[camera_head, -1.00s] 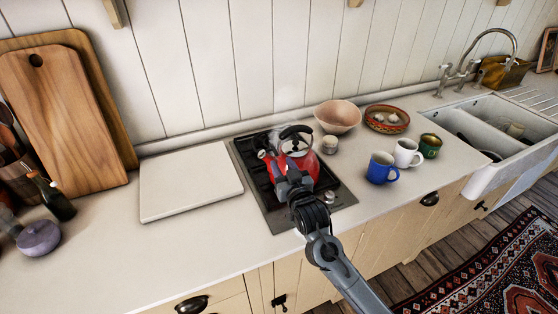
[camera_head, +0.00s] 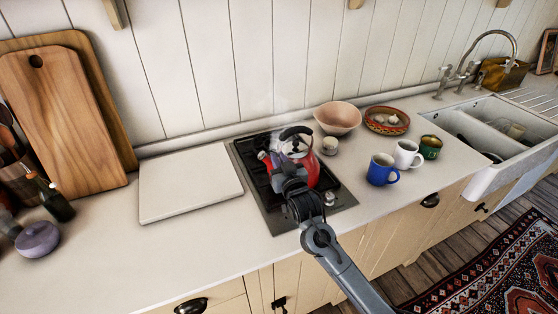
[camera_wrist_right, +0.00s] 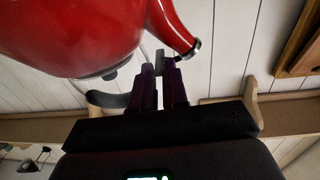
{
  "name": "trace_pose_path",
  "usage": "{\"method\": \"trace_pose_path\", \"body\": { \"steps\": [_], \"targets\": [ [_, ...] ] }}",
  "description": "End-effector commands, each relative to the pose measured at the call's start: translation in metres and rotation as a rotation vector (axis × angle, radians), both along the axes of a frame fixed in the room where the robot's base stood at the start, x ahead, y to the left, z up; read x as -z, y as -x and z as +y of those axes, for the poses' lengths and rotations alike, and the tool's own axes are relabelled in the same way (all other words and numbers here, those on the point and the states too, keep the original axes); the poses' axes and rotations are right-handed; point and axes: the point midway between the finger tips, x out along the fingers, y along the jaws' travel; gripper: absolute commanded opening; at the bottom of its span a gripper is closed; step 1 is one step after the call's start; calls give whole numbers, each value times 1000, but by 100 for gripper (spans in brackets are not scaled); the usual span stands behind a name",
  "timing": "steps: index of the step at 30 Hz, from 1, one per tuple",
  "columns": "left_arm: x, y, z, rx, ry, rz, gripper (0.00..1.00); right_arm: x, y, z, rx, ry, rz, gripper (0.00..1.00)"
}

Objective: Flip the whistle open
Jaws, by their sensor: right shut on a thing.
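The red kettle (camera_head: 309,172) stands on the black hob, with a dark handle arched over its light lid. In the right wrist view the kettle's body (camera_wrist_right: 70,30) fills the upper left. Its spout (camera_wrist_right: 172,28) ends in a metal tip with the whistle (camera_wrist_right: 194,47). My right gripper (camera_head: 278,160) is at the spout side of the kettle and partly covers it. In the wrist view its dark fingers (camera_wrist_right: 160,70) are close together on a small dark piece beside the spout tip, apparently the whistle's lever. How far the whistle is open is too small to tell.
A white board (camera_head: 190,182) lies left of the hob (camera_head: 255,190). A small jar (camera_head: 330,145), a pink bowl (camera_head: 338,117), a blue mug (camera_head: 381,170) and a white mug (camera_head: 407,154) stand to the right. Faint steam rises by the kettle. The front counter is clear.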

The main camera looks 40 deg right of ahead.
Motion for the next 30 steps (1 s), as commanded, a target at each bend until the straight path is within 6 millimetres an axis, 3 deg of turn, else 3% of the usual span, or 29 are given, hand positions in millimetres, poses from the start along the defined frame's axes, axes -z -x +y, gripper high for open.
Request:
{"method": "trace_pose_path", "body": {
  "steps": [14,30],
  "targets": [
    [-8,0,2,5,-9,1,0,0,0,0,0,-75,-25,0],
    [-41,0,-1,-4,5,0,0,9,-1,3,1,-503,-177,0]
  ]
}}
